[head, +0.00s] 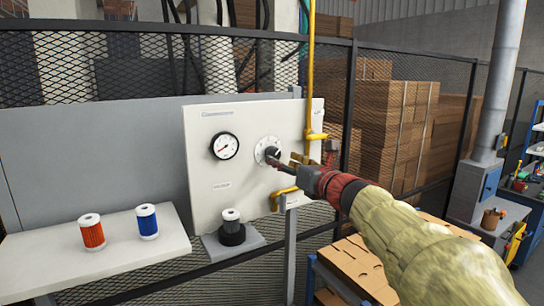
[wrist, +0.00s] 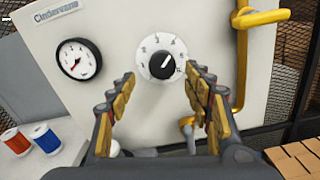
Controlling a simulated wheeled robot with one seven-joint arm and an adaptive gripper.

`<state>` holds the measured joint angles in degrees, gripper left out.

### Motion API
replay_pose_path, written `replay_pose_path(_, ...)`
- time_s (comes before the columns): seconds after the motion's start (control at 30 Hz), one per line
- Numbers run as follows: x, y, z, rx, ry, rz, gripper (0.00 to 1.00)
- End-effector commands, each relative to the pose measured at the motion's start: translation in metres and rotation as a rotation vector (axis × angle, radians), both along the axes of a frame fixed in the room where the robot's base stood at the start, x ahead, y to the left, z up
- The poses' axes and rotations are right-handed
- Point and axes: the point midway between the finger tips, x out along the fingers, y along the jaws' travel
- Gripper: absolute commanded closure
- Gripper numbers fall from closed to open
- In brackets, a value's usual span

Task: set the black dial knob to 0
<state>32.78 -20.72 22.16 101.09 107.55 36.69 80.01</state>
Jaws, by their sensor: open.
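The black dial knob (head: 271,153) sits on a round white dial plate on the pale panel (head: 207,118). In the wrist view the knob (wrist: 162,66) shows a white pointer line slanting up and to the right. The numbers around the dial are too small to read surely. My gripper (head: 284,164) is at the panel, just right of and below the knob in the head view. In the wrist view my gripper (wrist: 161,75) is open, with one finger on each side of the knob and nothing held. Whether the fingertips touch the panel cannot be told.
A pressure gauge (head: 224,146) is left of the dial. A yellow pipe (head: 310,70) with a handle runs along the panel's right side. A red-orange filter (head: 92,234) and a blue filter (head: 147,222) stand on the shelf at left.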

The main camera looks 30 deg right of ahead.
Motion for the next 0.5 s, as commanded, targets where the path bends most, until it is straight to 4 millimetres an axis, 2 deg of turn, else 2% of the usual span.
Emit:
replay_pose_path(0.1, 0.020, 0.001, 0.000, 0.001, 0.003, 0.002, 0.49)
replay_pose_path(0.3, 0.048, 0.002, -0.001, -0.001, 0.004, 0.001, 0.49)
replay_pose_path(0.5, 0.060, 0.003, -0.001, -0.002, 0.002, 0.001, 0.49)
